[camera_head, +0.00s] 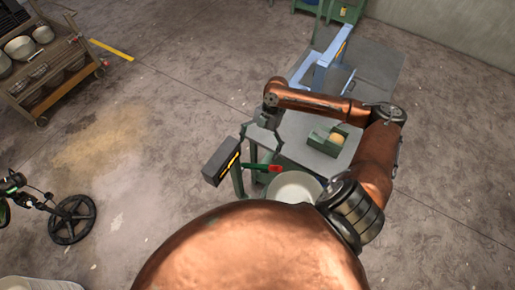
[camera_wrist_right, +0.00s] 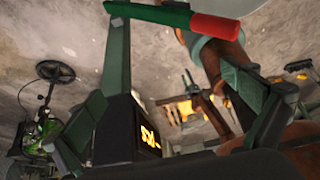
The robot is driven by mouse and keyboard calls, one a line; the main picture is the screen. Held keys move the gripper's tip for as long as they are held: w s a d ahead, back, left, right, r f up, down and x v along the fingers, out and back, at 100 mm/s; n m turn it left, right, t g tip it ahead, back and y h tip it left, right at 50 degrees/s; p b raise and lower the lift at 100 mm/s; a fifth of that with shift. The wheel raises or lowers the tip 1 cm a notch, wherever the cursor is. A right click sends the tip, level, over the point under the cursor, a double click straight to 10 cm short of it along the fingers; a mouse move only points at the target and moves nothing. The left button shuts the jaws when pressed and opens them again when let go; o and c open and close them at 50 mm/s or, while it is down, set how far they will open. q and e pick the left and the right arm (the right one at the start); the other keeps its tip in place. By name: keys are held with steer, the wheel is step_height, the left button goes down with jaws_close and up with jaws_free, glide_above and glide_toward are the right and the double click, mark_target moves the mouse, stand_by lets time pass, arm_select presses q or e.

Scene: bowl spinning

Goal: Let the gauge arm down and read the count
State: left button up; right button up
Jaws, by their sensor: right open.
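The gauge is a green post (camera_head: 237,181) with a dark display box (camera_head: 220,162) and a green gauge arm (camera_head: 255,166) ending in a red tip (camera_head: 275,169). The gauge arm looks near level, its red tip beside the far-left rim of the white bowl (camera_head: 293,187); contact cannot be told. In the right wrist view the gauge arm (camera_wrist_right: 150,13) and red tip (camera_wrist_right: 214,27) cross the top. The display (camera_wrist_right: 150,139) shows yellow marks too blurred to read. My right gripper (camera_head: 262,143) is open and empty, just beyond the gauge arm. My left gripper is out of view.
A grey table (camera_head: 297,128) carries a green block with a yellow piece (camera_head: 330,139). A blue frame (camera_head: 322,68) stands behind. A rack of bowls (camera_head: 45,60) is at upper left, and a black wheel (camera_head: 72,219) at lower left. Floor between is clear.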

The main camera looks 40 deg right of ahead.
stand_by(0.3)
steer(key=p+v, duration=0.2)
steer(key=v, duration=0.8)
steer(key=shift+p, duration=0.4)
